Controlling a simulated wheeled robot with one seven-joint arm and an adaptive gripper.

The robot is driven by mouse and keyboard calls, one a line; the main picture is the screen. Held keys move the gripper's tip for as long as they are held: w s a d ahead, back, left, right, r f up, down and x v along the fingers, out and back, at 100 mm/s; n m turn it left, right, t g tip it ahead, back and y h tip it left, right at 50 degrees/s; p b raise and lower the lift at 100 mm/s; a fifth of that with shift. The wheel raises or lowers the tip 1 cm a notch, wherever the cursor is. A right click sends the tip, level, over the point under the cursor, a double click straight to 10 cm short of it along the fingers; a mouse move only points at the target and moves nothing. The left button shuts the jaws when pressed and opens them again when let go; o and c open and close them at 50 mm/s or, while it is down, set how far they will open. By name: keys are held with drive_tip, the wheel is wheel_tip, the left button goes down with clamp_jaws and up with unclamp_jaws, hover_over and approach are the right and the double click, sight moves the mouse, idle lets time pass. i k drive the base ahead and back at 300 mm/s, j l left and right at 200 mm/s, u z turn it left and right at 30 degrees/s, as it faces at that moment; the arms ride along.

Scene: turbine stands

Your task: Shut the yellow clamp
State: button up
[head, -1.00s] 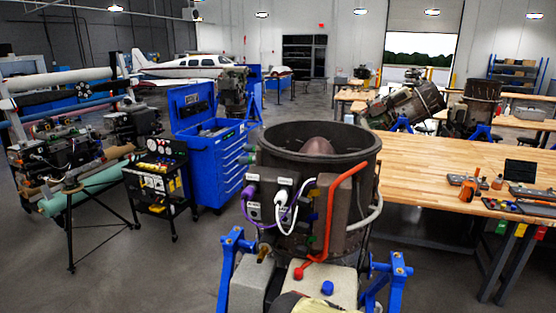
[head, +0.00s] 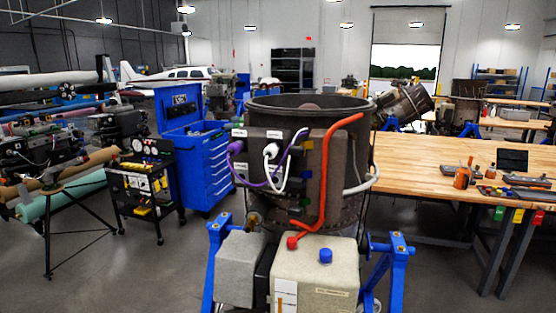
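The turbine (head: 345,150) stands upright in the middle of the head view, a dark ringed cylinder with boxes, cables and a red pipe on its front. A small yellow piece (head: 298,151), which looks like the yellow clamp, sits on its front beside the white and purple cables. It is too small to tell whether it is open or shut. My gripper is not in view.
Blue stand legs (head: 392,270) flank the turbine below, with a pale box (head: 318,262) between them. A wooden workbench (head: 430,165) stands to the right. A black cart (head: 145,190) and blue tool cabinet (head: 205,165) stand left. Grey floor is open at front left.

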sight(295, 151)
drive_tip(key=i+j+z, duration=0.15)
drive_tip(key=j+z, duration=0.15)
drive_tip(key=j, duration=0.5)
drive_tip(key=j+z, duration=0.3)
drive_tip(key=j, duration=0.5)
drive_tip(key=i, duration=0.05)
